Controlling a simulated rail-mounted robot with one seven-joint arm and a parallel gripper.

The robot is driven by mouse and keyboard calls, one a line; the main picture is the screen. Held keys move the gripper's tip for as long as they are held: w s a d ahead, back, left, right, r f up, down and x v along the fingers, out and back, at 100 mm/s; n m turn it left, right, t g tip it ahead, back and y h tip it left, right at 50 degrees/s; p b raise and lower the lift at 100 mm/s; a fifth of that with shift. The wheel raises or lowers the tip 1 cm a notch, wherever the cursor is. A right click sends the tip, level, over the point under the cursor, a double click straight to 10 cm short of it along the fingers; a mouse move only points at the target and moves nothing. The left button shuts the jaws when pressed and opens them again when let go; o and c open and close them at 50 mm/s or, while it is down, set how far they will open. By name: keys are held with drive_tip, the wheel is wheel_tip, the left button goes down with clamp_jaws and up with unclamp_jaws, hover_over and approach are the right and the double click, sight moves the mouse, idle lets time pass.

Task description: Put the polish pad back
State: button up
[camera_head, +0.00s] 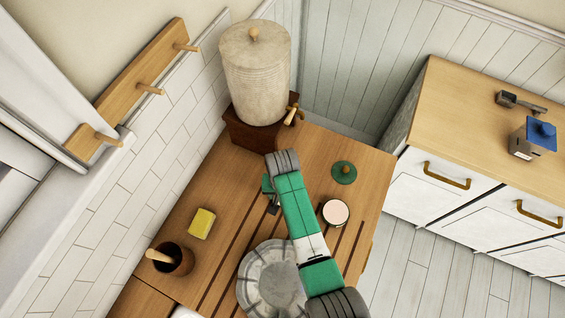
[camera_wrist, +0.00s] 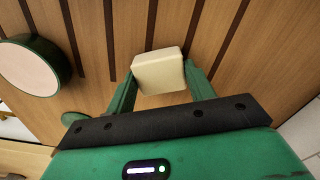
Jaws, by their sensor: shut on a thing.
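A cream, rounded block (camera_wrist: 158,72), which looks like the polish pad, sits between the green fingers of my gripper (camera_wrist: 160,82). The gripper is shut on it. I cannot tell whether the block touches the counter below. In the head view my gripper (camera_head: 268,190) is over the wooden counter, and my arm hides the block. A round green tin with a pale pink inside (camera_head: 335,212) stands open to the right of my gripper; it also shows at the left of the wrist view (camera_wrist: 32,68). A green knobbed lid (camera_head: 344,172) lies behind the tin.
A stoneware dispenser (camera_head: 256,75) on a dark wooden stand is at the back. A yellow sponge (camera_head: 201,223) and a dark pot with a wooden handle (camera_head: 172,260) are at left. A grey round dish (camera_head: 262,285) is in front. A peg rail (camera_head: 135,85) hangs on the wall.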

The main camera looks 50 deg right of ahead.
drive_tip(key=o, duration=0.9)
drive_tip(key=shift+o, duration=0.2)
wheel_tip(320, 180, up, 12)
drive_tip(key=p, duration=0.1)
drive_tip(key=shift+r, duration=0.15)
